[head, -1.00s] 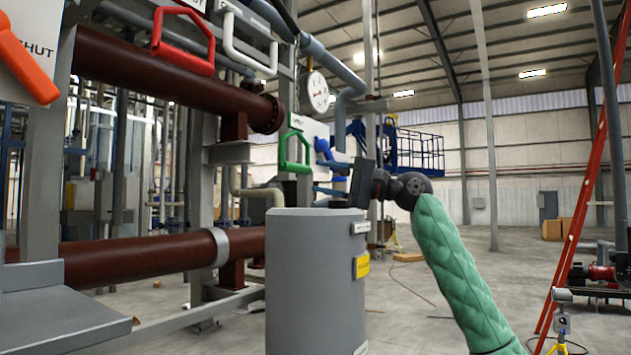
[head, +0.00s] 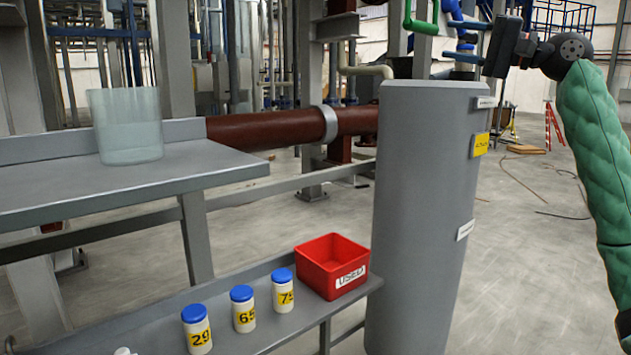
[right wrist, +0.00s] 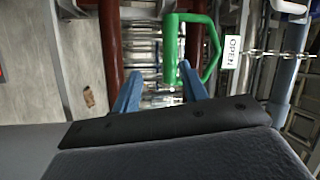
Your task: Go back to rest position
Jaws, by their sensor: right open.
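My right gripper (head: 460,42) is at the top right of the head view, above and behind the top of a grey cylinder (head: 425,200). Its arm wears a green quilted sleeve. In the right wrist view its two blue fingers (right wrist: 160,74) stand apart with nothing held between them. A green handle (right wrist: 210,60) with an OPEN label (right wrist: 232,52) shows beyond the fingers, overlapping the right fingertip in the picture; I cannot tell whether they touch. The handle's lower part (head: 420,25) also shows in the head view. My left gripper is not in view.
A grey shelf (head: 110,190) at left bears a translucent container (head: 126,125). A lower tray (head: 285,325) holds blue-capped bottles marked 29 (head: 197,330), 65 (head: 243,309) and 75 (head: 283,291), beside a red USED bin (head: 332,265).

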